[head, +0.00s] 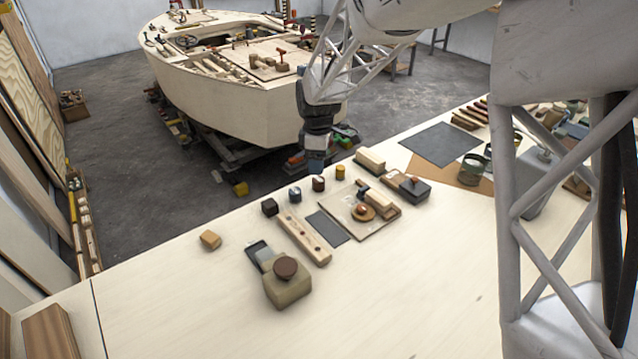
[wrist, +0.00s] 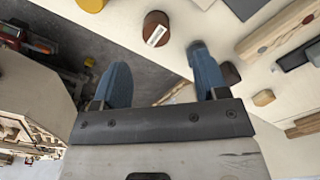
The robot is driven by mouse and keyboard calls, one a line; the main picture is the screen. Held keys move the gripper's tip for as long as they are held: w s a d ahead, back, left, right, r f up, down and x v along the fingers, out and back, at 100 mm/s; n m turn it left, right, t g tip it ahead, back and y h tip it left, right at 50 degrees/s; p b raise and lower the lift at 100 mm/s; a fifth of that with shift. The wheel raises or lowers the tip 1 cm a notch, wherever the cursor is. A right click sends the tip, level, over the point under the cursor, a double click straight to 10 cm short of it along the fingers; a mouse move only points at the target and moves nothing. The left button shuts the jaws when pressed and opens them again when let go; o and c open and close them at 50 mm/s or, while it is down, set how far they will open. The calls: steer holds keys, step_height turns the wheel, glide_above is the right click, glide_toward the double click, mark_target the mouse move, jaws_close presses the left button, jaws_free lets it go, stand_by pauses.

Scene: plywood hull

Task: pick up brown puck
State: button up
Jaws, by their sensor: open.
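A small brown puck (head: 318,183), a short cylinder, stands upright on the pale workbench (head: 400,290) near its far edge, in a row of small pieces. In the wrist view the brown puck (wrist: 155,32) shows a white label and lies beyond the fingertips, between their lines. My gripper (head: 316,168) hangs behind and above the puck in the head view. In the wrist view my gripper (wrist: 160,64) has its two blue fingers wide apart with nothing between them. The exact height above the bench is hard to tell.
A yellow puck (head: 340,172) and a grey-blue one (head: 295,194) flank the brown puck, with a black block (head: 269,207) further left. An olive box (head: 288,290) with a brown disc on top stands nearer. The bench's front middle is clear.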

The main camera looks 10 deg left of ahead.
mark_target(319, 179)
steer(key=shift+f, duration=1.25)
steer(key=shift+f, duration=0.1)
steer(key=shift+w+f, duration=0.2)
steer(key=shift+f, duration=2.35)
steer(key=c, duration=1.1)
steer(key=shift+r, duration=0.25)
